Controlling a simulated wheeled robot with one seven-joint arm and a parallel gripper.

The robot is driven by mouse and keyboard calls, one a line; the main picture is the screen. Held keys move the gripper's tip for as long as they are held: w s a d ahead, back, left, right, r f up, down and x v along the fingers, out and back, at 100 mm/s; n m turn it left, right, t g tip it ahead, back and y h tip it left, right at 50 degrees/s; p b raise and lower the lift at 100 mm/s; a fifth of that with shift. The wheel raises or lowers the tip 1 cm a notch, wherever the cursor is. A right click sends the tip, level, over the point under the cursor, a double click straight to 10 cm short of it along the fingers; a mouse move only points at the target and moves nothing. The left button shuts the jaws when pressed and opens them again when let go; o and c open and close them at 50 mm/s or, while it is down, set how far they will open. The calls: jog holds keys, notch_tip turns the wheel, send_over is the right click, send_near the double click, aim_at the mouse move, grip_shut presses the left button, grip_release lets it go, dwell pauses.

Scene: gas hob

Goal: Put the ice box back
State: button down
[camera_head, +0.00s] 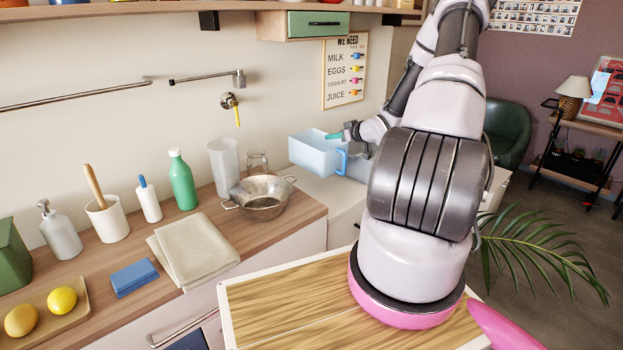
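A pale blue open-topped box (312,158), which I take to be the ice box, is at the far end of the counter, past the metal colander. It has a darker blue handle on its right side. My gripper (340,136) is at the box's right rim, with one teal fingertip showing over the rim. My wrist and arm hide the other finger and part of the handle side. I cannot tell whether the fingers grip the box, or whether the box rests on the white surface (334,192) or is held above it.
A metal colander (262,206), clear pitcher (223,166), glass jar (257,163) and green bottle (182,181) stand on the wooden counter left of the box. A green drawer (318,25) hangs above. A palm plant (540,250) is on the right.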

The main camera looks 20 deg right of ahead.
notch_tip(320, 180, down, 6)
jog(key=shift+w+a+r, duration=0.1)
jog(key=shift+w+r, duration=0.05)
jog(key=shift+r, duration=0.05)
jog(key=shift+f, duration=1.95)
jog(key=shift+f, duration=0.1)
jog(key=c, duration=1.1)
grip_release()
